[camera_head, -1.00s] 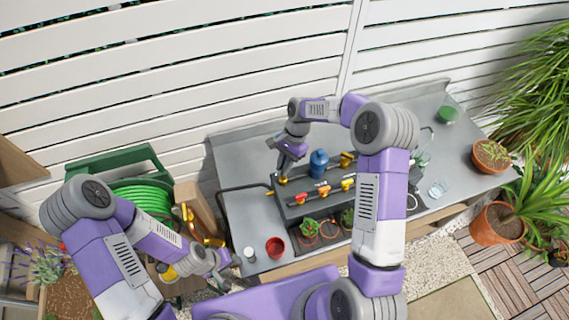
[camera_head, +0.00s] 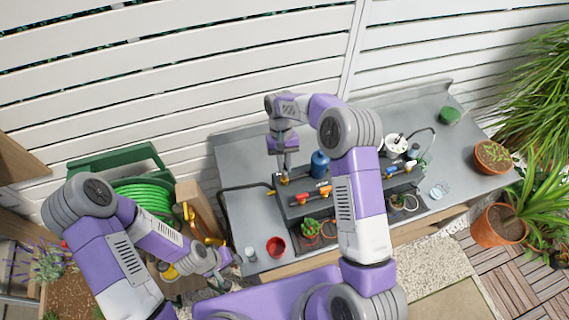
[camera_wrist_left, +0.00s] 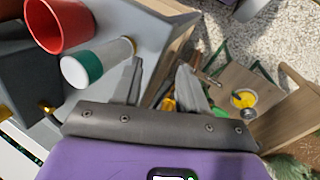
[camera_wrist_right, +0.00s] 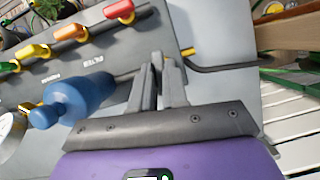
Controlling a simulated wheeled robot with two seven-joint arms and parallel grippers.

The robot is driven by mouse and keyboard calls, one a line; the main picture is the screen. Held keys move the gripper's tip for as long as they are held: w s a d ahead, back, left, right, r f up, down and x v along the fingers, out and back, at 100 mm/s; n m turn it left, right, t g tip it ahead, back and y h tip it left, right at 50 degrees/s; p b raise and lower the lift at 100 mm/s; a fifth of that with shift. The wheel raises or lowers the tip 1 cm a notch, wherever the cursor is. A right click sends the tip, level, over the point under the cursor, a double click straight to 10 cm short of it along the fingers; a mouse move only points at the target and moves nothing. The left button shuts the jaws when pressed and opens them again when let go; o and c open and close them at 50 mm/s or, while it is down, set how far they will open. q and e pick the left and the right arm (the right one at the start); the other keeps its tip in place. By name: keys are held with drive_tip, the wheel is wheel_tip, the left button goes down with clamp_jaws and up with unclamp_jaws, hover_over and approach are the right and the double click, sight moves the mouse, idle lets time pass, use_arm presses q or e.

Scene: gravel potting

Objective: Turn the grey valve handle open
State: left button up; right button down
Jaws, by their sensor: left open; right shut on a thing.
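My right gripper (camera_head: 285,176) is shut at the back left of the grey valve panel (camera_head: 292,211), beside the blue cylinder (camera_head: 319,163). In the right wrist view, its fingertips (camera_wrist_right: 160,68) are close together over a bar on the panel, beside a brass fitting (camera_wrist_right: 188,52). The grey valve handle is hidden between and behind the fingers, so its angle cannot be told. My left gripper (camera_head: 221,283) is open and empty off the bench's left front. In the left wrist view, its fingers (camera_wrist_left: 162,77) stand apart.
Red (camera_wrist_right: 118,9), orange (camera_wrist_right: 70,32) and yellow (camera_wrist_right: 32,51) handles line the panel near the blue cylinder (camera_wrist_right: 82,96). A red pot (camera_head: 276,247) and a white bottle (camera_head: 250,254) stand at the bench's front left. A green hose reel (camera_head: 145,199) is left of the bench.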

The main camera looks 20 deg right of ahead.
drive_tip(key=shift+n, duration=0.6)
drive_tip(key=shift+n+h, duration=0.3)
drive_tip(key=c, duration=1.1)
unclamp_jaws()
drive_tip(key=shift+c, duration=0.2)
drive_tip(key=v, duration=0.7)
drive_tip(key=shift+r, duration=0.35)
